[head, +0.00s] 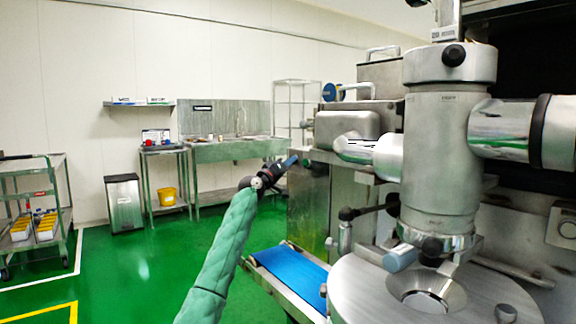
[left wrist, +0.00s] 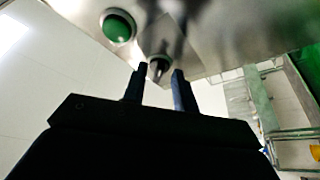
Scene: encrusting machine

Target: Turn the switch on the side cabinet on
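The side cabinet (head: 308,200) is a steel box beside the encrusting machine. In the left wrist view, its steel face (left wrist: 225,35) carries a dark knob-like switch (left wrist: 157,68) and a round green button (left wrist: 118,26). My left gripper (head: 290,162) is at the cabinet's upper left edge in the head view. In the left wrist view, its two dark fingers (left wrist: 160,84) are apart, with the switch showing between their tips. I cannot tell whether they touch it. The switch is hidden in the head view. My right gripper is not in view.
The steel machine column (head: 438,165) fills the right side. A blue conveyor belt (head: 292,275) lies low in front of the cabinet. A sink bench (head: 228,150) and a cart (head: 35,205) stand farther left. The green floor between is open.

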